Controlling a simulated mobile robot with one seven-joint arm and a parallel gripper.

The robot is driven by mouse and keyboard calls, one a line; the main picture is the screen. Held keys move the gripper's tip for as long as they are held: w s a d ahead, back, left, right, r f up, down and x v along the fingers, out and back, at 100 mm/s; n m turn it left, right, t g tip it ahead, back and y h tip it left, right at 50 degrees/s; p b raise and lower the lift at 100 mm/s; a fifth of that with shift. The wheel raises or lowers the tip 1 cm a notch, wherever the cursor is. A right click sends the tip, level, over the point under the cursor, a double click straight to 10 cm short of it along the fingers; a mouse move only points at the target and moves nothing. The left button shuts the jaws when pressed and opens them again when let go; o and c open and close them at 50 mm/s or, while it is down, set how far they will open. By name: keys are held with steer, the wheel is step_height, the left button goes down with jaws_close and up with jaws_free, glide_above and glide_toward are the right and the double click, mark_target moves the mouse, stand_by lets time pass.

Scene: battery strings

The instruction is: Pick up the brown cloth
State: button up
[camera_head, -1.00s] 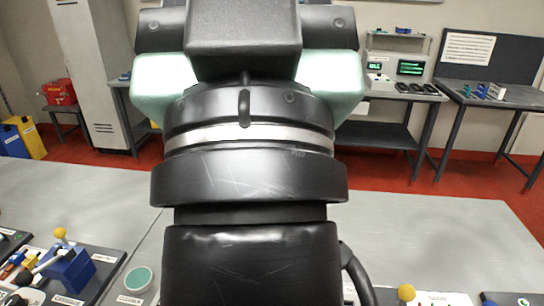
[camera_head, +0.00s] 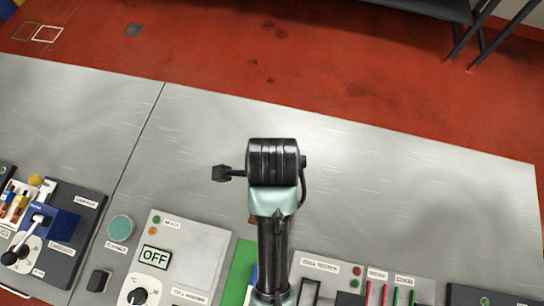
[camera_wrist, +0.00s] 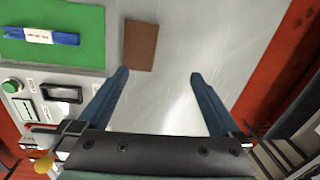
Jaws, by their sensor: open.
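The brown cloth (camera_wrist: 141,46) is a flat rectangle on the grey worktop in the wrist view. It lies just right of the green mat (camera_wrist: 88,58). My gripper (camera_wrist: 158,75) is open, with its two blue fingers spread apart and nothing between them. The cloth lies beyond the fingertips in the picture, nearer to the left finger. In the head view my arm hides most of the area around the cloth, and my fingers cannot be made out there.
A blue bundle with a white label (camera_wrist: 42,36) lies on the green mat. The cell tester (camera_head: 335,275) and a panel reading OFF (camera_head: 155,257) line the worktop's near side. The worktop (camera_head: 420,190) to the right is clear. Red floor lies beyond its edge.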

steer(key=shift+m+g, duration=0.6)
steer(key=s+f, duration=0.1)
steer(key=f, duration=0.1)
steer(key=s+f, duration=0.1)
steer(key=f, duration=0.2)
steer(key=s+f, duration=0.1)
steer(key=f, duration=0.1)
steer(key=shift+a+f+b, duration=0.2)
steer(key=shift+b, duration=0.2)
steer(key=shift+w+f+p, duration=0.15)
steer(key=shift+f+p, duration=0.4)
steer(key=shift+f, duration=2.6)
steer(key=shift+c, duration=0.2)
steer(key=c, duration=1)
